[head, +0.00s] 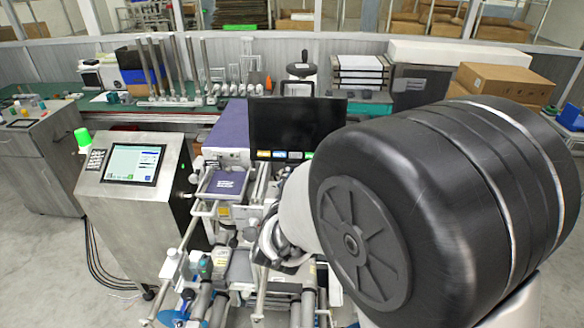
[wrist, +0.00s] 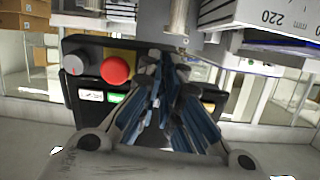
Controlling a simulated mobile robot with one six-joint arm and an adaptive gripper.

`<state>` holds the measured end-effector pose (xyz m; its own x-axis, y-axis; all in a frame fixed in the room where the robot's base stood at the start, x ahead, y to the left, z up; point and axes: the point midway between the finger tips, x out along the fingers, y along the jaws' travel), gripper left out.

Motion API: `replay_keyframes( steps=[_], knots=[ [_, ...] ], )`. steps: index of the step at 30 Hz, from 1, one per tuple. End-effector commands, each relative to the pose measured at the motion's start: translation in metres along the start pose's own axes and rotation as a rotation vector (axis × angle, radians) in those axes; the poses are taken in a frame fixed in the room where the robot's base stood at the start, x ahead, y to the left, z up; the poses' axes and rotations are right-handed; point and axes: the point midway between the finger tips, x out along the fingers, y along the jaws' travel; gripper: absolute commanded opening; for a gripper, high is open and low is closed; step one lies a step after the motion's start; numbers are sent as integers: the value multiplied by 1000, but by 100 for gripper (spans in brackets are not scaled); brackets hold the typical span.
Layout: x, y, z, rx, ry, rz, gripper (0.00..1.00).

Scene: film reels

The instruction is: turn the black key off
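A black control panel (wrist: 80,110) fills the left and middle of the wrist view, behind my gripper. The tips overlap the panel in the picture, right of the red button and apart from the knob. In the head view my gripper is largely hidden by my arm.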

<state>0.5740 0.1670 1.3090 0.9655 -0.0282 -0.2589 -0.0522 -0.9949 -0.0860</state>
Motion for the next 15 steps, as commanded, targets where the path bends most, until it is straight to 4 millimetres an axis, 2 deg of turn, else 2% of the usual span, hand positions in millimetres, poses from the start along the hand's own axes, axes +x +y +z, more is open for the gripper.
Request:
replay_keyframes(
  steps=[15],
  knots=[
    [0, 0, 0, -105, 0, 5, 0]
  ],
)
